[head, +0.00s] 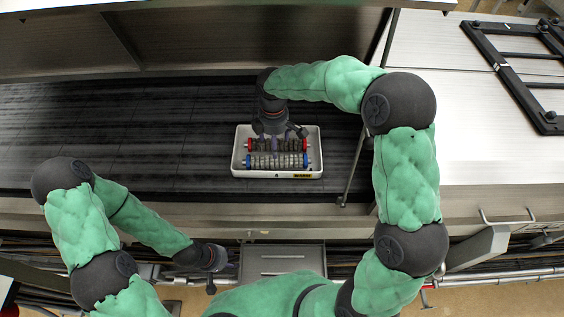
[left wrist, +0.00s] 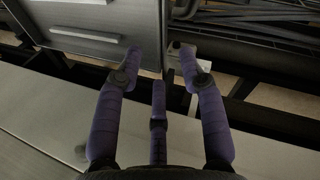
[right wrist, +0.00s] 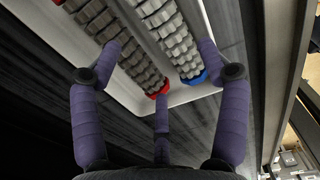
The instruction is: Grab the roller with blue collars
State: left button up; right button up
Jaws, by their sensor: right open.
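The roller with blue collars (head: 275,161) lies in the white tray, along its near side. The right wrist view shows its segmented grey body (right wrist: 172,38) and one blue collar. A similar roller with red collars (head: 257,146) lies beside it, farther from me. My right gripper (head: 281,136) is open and empty above the tray, over the red-collared roller, which it partly hides. In the right wrist view its fingers (right wrist: 158,60) are spread, with the blue collar near the right finger. My left gripper (head: 217,274) is open and empty at the lower left, away from the tray; its spread fingers (left wrist: 160,58) show in the left wrist view.
The white tray (head: 241,172) stands on a dark slatted conveyor (head: 150,130), with free belt to its left. A metal hood wall (head: 180,40) is behind. A steel post (head: 357,165) and a bright metal panel (head: 480,140) are on the right.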

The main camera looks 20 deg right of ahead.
aim_at(277, 162)
jog(key=shift+s+d+f+b, duration=0.1)
jog(key=shift+d+f+b, duration=0.1)
jog(key=shift+f, duration=1.8)
jog(key=shift+d+f+b, duration=0.1)
jog(key=shift+f+b, duration=0.1)
jog(key=shift+f, duration=1.75)
jog(key=shift+c, duration=0.4)
jog(key=c, duration=0.9)
jog(key=shift+r, duration=0.1)
jog(key=shift+c, duration=0.6)
jog(key=shift+r, duration=0.1)
